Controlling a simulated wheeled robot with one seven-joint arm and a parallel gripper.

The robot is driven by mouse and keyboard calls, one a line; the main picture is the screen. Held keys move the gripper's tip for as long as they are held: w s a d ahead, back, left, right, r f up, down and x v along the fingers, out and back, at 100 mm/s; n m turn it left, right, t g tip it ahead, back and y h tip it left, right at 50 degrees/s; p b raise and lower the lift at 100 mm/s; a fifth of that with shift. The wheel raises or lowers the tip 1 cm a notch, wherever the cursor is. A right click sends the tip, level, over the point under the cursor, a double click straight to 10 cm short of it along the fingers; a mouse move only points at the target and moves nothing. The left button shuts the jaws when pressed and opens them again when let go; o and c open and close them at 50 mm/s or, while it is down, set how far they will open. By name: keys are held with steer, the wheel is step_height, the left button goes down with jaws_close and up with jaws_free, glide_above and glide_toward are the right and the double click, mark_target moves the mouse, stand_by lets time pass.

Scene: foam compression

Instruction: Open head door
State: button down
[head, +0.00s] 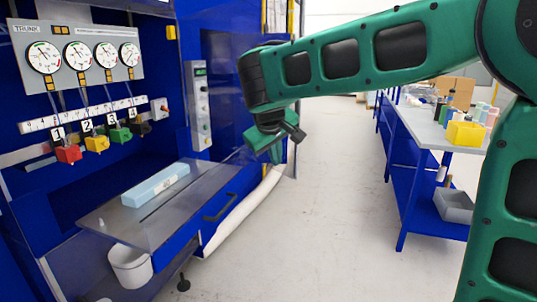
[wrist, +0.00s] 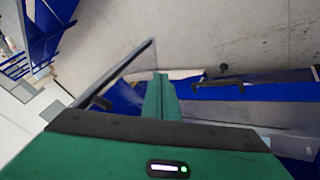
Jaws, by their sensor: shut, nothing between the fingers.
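The blue machine (head: 185,120) fills the left of the head view. A blue panel with a dark window-like area (head: 222,75) stands upright behind my arm; I cannot tell for sure that it is the head door. My gripper (head: 277,143) hangs in front of the machine's right side, pointing down. In the wrist view its green fingers (wrist: 160,95) are together and hold nothing. I cannot tell whether the fingers touch the panel. My arm hides part of the machine.
A light-blue block (head: 157,185) lies on the grey shelf (head: 105,215), above a dark handle (head: 220,207). Gauges (head: 85,57) and coloured valves (head: 97,143) are at left. A blue workbench (head: 400,150) stands at right. The floor between is clear.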

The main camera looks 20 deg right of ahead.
steer(key=shift+w+d, duration=0.3)
steer(key=shift+d, duration=0.3)
steer(key=shift+w+d, duration=0.25)
steer(key=shift+d, duration=0.3)
